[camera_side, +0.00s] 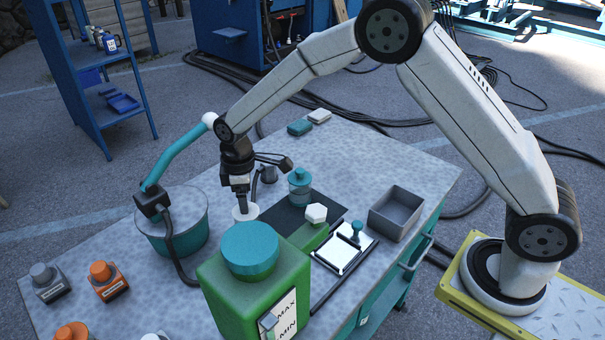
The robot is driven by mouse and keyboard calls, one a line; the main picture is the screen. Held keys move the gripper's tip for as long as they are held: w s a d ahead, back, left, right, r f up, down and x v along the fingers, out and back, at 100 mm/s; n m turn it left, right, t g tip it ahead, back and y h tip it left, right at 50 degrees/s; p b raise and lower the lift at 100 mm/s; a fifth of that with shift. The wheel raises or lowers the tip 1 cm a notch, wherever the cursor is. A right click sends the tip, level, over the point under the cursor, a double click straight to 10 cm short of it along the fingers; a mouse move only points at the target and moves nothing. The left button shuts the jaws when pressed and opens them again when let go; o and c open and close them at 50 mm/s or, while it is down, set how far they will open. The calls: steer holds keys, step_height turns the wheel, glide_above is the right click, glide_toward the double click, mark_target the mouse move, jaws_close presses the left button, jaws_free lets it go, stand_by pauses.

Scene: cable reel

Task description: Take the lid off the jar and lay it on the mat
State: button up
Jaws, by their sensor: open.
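A small teal jar (300,194) with a rounded teal lid (299,176) on top stands upright at the back of a dark mat (281,219). My gripper (256,196) points down to the left of this jar, open, with nothing seen between its fingers. One finger hangs just above or in front of a white round piece (246,214); I cannot tell if they touch. A large green container (262,290) with a wide teal cap (250,247) stands in front and hides part of the white piece and the mat.
A white hexagonal piece (316,212) sits on a green block right of the mat's middle. A white tray (343,252) and an open grey bin (397,212) are further right. A teal bucket (180,241) stands left. The table's back right is clear.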

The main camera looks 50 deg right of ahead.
mark_target(254, 210)
steer(key=shift+f, duration=1.2)
jaws_close()
